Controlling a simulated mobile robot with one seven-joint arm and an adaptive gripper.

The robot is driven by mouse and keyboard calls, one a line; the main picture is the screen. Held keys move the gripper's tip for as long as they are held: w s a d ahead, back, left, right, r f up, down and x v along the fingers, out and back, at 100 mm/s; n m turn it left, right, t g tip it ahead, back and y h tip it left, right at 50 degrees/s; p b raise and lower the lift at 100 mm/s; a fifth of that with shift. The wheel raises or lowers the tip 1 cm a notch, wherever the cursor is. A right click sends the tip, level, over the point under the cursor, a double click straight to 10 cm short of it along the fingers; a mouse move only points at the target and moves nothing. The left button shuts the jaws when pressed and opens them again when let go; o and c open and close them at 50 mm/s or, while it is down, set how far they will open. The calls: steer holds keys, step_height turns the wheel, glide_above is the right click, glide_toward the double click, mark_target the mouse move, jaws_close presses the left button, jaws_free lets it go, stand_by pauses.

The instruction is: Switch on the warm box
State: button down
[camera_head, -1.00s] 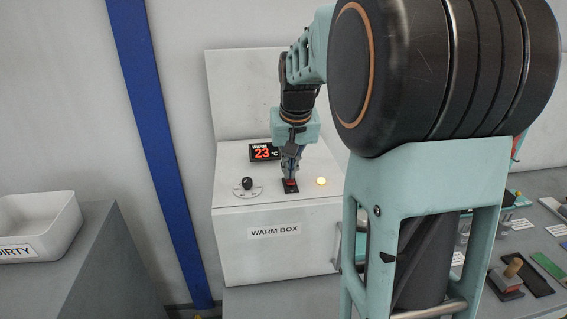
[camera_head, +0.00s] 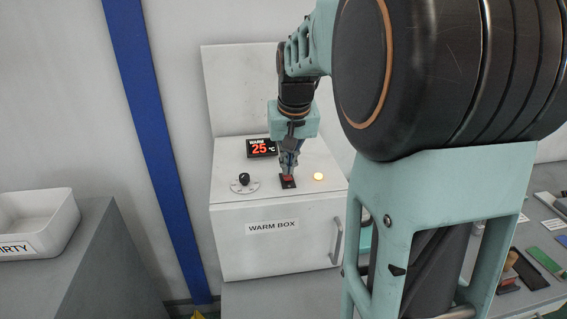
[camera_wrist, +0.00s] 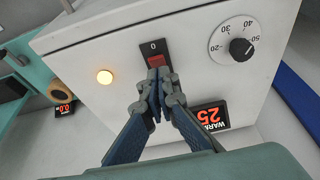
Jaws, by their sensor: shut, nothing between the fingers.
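The white warm box (camera_head: 228,210) stands in the middle of the head view, with a "WARM BOX" label on its front. On its top are a red rocker switch in a black frame (camera_wrist: 155,62), a glowing amber lamp (camera_head: 318,177), a black dial knob (camera_head: 244,179) and a display (camera_head: 262,148) reading 25 °C. My gripper (camera_head: 288,173) is shut and empty, pointing down at the switch. In the wrist view its fingertips (camera_wrist: 156,77) are at the switch's near edge and hide part of it. I cannot tell whether they touch it.
A white bin (camera_head: 38,228) labelled "DIRTY" sits on a grey counter at the left. A blue post (camera_head: 150,120) stands behind it. The box's door handle (camera_head: 337,240) sticks out at its front right. My arm hides much of the right-hand bench.

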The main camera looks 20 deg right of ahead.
steer(key=w+d+p+v, duration=0.1)
steer(key=w+v, duration=0.1)
steer(key=v, duration=1.1)
steer(key=shift+a+r, duration=0.25)
steer(key=shift+r, duration=0.05)
